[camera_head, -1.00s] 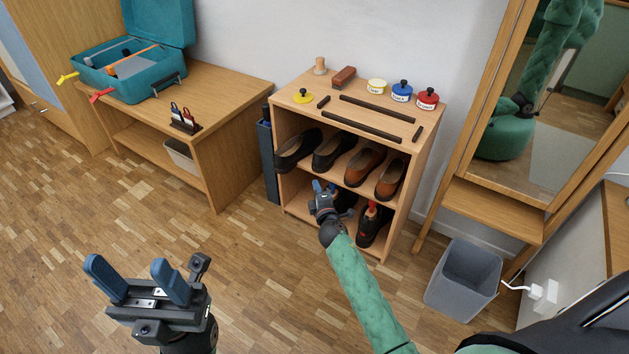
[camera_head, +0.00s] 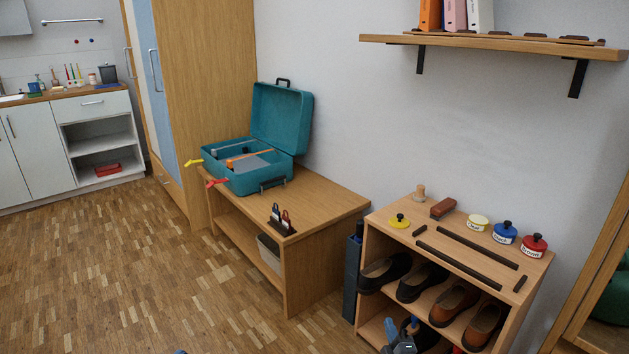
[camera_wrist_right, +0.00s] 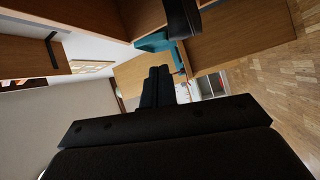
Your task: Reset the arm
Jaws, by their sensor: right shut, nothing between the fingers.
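My right gripper (camera_head: 402,328) is low in the head view, at the front of the lower compartment of the shoe rack (camera_head: 378,245). Its blue fingertips show, and its arm is cut off by the bottom edge. In the right wrist view its two dark fingers (camera_wrist_right: 157,87) lie side by side, shut with nothing between them. Of my left gripper, only a blue tip (camera_head: 181,351) shows at the bottom edge of the head view, so its opening is hidden.
Black shoes (camera_head: 384,272) and brown shoes (camera_head: 454,302) stand on the rack's upper shelf. Polish tins (camera_head: 505,233) and brushes are on top. The wooden floor (camera_head: 130,270) at left is clear.

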